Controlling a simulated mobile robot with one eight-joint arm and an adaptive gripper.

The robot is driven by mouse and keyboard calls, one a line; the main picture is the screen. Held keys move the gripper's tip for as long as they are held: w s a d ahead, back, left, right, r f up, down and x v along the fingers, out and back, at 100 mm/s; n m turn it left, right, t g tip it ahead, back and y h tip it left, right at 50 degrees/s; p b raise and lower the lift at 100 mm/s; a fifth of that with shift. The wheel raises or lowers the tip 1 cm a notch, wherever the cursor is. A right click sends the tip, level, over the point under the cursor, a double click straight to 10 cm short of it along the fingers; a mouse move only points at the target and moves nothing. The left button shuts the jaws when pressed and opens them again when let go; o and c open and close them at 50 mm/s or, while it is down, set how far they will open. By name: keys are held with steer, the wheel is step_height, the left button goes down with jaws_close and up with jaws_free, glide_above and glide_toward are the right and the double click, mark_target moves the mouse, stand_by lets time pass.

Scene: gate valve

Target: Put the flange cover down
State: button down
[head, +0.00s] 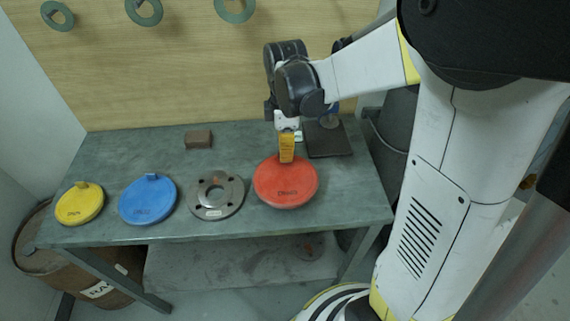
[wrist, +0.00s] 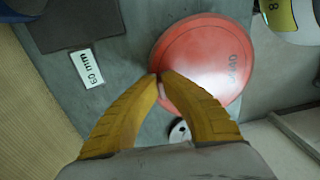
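The red flange cover (head: 286,188) is a round disc with dark lettering, over the right part of the grey-green table (head: 240,150). It also shows in the wrist view (wrist: 205,55), where its right edge overlaps the table's edge. My gripper (head: 287,160) reaches down to the cover's handle side. In the wrist view its yellow fingers (wrist: 162,80) come together with a small reddish bit between their tips, so it looks shut on the cover's handle. The fingers mostly hide the handle. I cannot tell whether the cover touches the table or hangs slightly above it.
A grey bolted flange (head: 216,196) lies just left of the red cover. Blue (head: 147,200) and yellow (head: 80,204) covers lie farther left. A brown block (head: 198,139), a dark mat (head: 328,140) and a white 60 mm label (wrist: 86,68) are also on the table.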

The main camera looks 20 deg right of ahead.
step_height(320, 180, down, 4)
steer(key=shift+f+b, duration=0.1)
steer(key=shift+b, duration=0.95)
steer(key=c, duration=1.6)
jaws_free()
